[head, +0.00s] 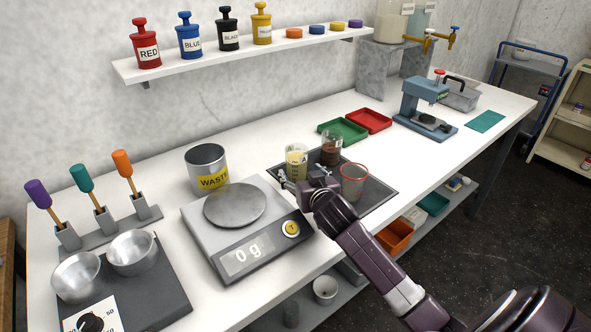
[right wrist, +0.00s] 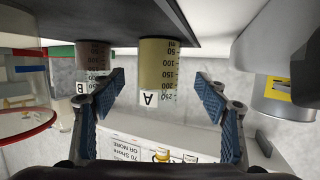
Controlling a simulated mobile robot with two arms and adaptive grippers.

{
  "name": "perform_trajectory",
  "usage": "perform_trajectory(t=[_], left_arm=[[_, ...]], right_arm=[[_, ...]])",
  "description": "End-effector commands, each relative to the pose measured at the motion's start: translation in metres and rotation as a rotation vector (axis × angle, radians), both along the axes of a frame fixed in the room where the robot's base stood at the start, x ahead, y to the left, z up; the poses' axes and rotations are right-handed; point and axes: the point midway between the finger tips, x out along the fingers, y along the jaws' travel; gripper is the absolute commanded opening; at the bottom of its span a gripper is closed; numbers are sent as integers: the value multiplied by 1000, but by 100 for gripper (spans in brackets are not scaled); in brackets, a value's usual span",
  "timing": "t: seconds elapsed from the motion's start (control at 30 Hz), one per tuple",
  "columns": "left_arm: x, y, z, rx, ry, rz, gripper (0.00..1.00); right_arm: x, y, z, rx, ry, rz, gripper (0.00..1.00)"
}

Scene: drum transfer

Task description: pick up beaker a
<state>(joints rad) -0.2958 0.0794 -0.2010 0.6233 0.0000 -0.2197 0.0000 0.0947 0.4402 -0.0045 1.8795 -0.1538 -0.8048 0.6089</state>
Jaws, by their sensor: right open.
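Beaker A (head: 296,155) holds a pale yellow content and stands upright on the dark tray (head: 379,196). In the right wrist view, which looks upside down, beaker A (right wrist: 160,66) with its "A" label appears between the two blue finger pads. My right gripper (head: 289,180) is open and empty, at the near side of beaker A; I see no clear contact. The gripper also shows in the right wrist view (right wrist: 160,84). Part of beaker A's lower side is hidden in the head view. My left gripper is not in view.
A clear red-rimmed beaker (head: 355,182) stands close to my right gripper's wrist. The scale (head: 225,245), reading 0 g, and the waste can (head: 204,160) are at the left.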

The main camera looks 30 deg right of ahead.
Motion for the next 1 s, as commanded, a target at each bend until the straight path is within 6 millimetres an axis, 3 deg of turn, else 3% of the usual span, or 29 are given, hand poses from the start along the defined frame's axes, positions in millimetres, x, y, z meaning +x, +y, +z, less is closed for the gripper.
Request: perform_trajectory(t=[0.17, 0.43, 0.83, 1.0], left_arm=[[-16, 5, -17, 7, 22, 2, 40], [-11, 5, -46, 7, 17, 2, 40], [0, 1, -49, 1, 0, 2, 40], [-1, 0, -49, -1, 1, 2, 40]], right_arm=[[16, -6, -8, -1, 0, 0, 67], [45, -18, -20, 0, 0, -1, 67], [56, -21, -20, 0, 3, 0, 67], [55, -21, -20, 0, 3, 0, 49]])
